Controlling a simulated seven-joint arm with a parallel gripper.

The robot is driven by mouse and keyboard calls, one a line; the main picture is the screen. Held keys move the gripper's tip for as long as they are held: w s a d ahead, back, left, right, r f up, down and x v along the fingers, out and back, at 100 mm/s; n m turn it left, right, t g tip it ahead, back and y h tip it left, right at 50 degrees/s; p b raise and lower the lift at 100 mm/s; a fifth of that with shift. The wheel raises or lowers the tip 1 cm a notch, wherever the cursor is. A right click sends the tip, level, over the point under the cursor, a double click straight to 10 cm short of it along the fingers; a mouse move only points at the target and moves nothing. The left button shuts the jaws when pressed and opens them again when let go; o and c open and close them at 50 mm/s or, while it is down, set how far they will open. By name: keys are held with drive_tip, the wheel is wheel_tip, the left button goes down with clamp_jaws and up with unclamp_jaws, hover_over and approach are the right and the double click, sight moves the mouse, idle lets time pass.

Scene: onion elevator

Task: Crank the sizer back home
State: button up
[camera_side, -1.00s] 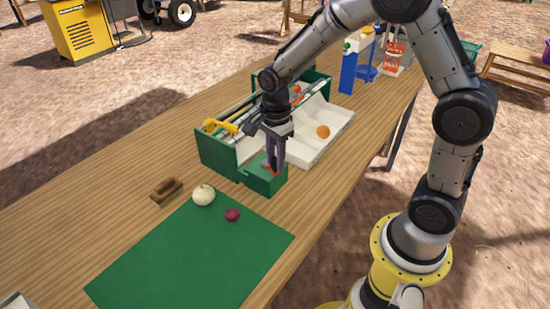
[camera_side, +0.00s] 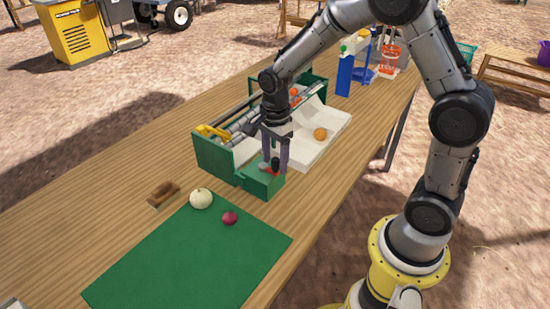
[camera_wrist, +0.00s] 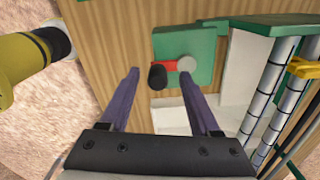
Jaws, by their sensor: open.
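The sizer is a green-framed machine (camera_side: 213,156) with grey rollers and a white chute, standing on the table. Its crank sits on a green box at the near end. The crank has a grey hub (camera_wrist: 187,66), a short red arm (camera_wrist: 168,66) and an upright black handle (camera_wrist: 157,77). In the wrist view the arm points left from the hub. My gripper (camera_wrist: 158,80) is open, with one purple finger on each side of the black handle and a gap to both. In the side view my gripper (camera_side: 275,166) hangs over the crank box.
An orange ball-like onion (camera_side: 320,134) lies on the white chute (camera_side: 335,122). A yellow part (camera_side: 212,131) sits on the sizer's near end. A white onion (camera_side: 201,198) and a red onion (camera_side: 230,218) are by the green mat (camera_side: 185,260). A brown brush (camera_side: 163,194) lies left.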

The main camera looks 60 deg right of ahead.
sight(276, 159)
drive_tip(key=shift+r, duration=0.1)
idle(0.3)
drive_tip(key=shift+r, duration=3.4)
drive_tip(key=s+a+r+n+t, duration=0.2)
drive_tip(key=s+r+n+t, duration=0.25)
drive_tip(key=s+r, duration=0.65)
drive_tip(key=s+f+n+t, duration=0.1)
drive_tip(key=s+n, duration=0.8)
drive_tip(key=n, duration=0.6)
drive_tip(key=shift+s+f+n, duration=0.15)
drive_tip(key=shift+f+n, duration=0.05)
drive_tip(key=shift+n, duration=0.15)
drive_tip(key=shift+a, duration=0.1)
